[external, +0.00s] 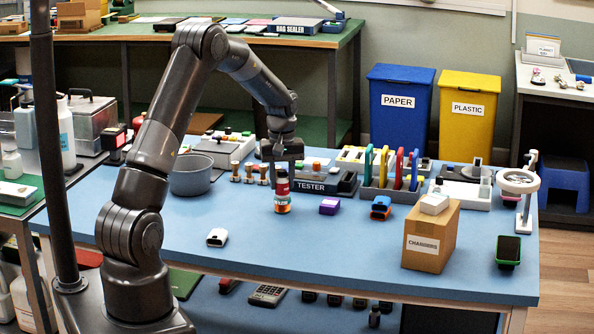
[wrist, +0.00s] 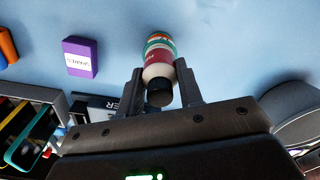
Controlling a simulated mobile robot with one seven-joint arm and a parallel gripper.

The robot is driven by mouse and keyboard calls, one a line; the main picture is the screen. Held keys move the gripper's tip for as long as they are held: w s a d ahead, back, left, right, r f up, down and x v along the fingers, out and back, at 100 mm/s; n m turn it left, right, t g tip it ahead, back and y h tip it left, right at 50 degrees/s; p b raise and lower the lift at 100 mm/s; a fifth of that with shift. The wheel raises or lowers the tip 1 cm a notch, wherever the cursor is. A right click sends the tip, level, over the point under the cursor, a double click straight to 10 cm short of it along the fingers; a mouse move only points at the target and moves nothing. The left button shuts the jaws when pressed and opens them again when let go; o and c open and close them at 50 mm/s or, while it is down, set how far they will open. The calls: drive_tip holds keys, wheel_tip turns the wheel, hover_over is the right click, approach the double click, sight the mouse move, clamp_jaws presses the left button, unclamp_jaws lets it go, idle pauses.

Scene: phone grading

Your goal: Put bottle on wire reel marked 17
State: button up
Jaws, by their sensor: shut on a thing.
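A small bottle (external: 282,196) with a red, white and orange label is upright in front of the black tester. In the wrist view the bottle (wrist: 159,56) sits between my fingers, its black cap toward my palm. My gripper (external: 281,168) points down and is shut on the bottle's upper part. I cannot tell whether the bottle's base touches the blue table. Three small spool-like pieces (external: 249,173) stand to the left of the bottle; they may be wire reels. No number 17 is legible in either view.
A grey bowl (external: 190,176) is at the left. The tester (external: 318,184) is just behind the bottle, and a purple box (external: 329,206) is to its right. A chargers carton (external: 430,238) stands at the front right.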

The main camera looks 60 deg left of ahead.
drive_tip(key=o, duration=1)
drive_tip(key=shift+f, duration=0.1)
drive_tip(key=shift+c, duration=0.2)
